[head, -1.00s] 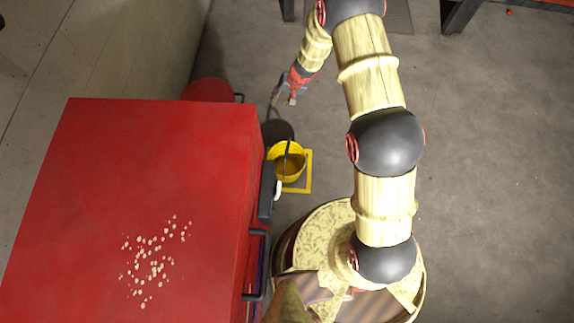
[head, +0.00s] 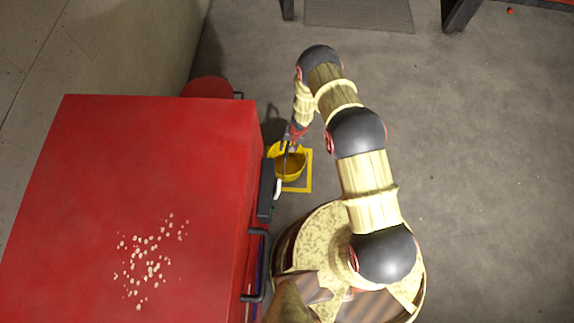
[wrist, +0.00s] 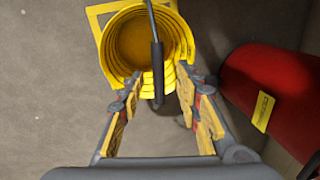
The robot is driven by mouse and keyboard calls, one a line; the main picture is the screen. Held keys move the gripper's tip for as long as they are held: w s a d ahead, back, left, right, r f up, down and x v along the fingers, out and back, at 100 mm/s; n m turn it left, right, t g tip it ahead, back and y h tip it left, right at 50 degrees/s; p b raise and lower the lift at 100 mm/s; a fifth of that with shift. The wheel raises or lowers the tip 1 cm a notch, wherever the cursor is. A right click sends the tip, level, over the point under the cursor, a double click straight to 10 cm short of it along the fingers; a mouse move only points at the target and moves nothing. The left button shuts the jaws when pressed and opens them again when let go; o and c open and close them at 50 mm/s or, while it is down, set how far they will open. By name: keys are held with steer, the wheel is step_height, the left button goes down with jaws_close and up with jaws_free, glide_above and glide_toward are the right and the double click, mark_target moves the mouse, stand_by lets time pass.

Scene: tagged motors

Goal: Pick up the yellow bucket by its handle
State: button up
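The yellow bucket (head: 291,170) stands on the floor on a yellow-outlined square, beside the red cabinet. In the wrist view the bucket (wrist: 118,57) is at the top centre, its handle raised. The handle's dark grip (wrist: 157,62) lies across the bucket's opening, between the lines of my two fingers. My gripper (wrist: 158,90) is open, with one finger on each side of the handle and a gap to it. In the head view my gripper (head: 293,144) is over the bucket's far side and hides part of it. I cannot tell how far the fingertips are above the grip.
The red cabinet (head: 180,140) with dark side handles stands close on the bucket's left. A red drum (wrist: 250,88) with a yellow label is near my gripper on the right of the wrist view. The floor right of the bucket is clear.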

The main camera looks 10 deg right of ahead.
mark_target(287, 149)
steer(key=f, duration=0.1)
steer(key=f+b, duration=0.1)
steer(key=f, duration=0.1)
steer(key=f+b, duration=0.1)
steer(key=shift+a+f, duration=0.25)
steer(key=shift+a, duration=0.1)
steer(key=shift+w, duration=0.1)
steer(key=shift+c, duration=0.3)
steer(key=c, duration=0.8)
jaws_close()
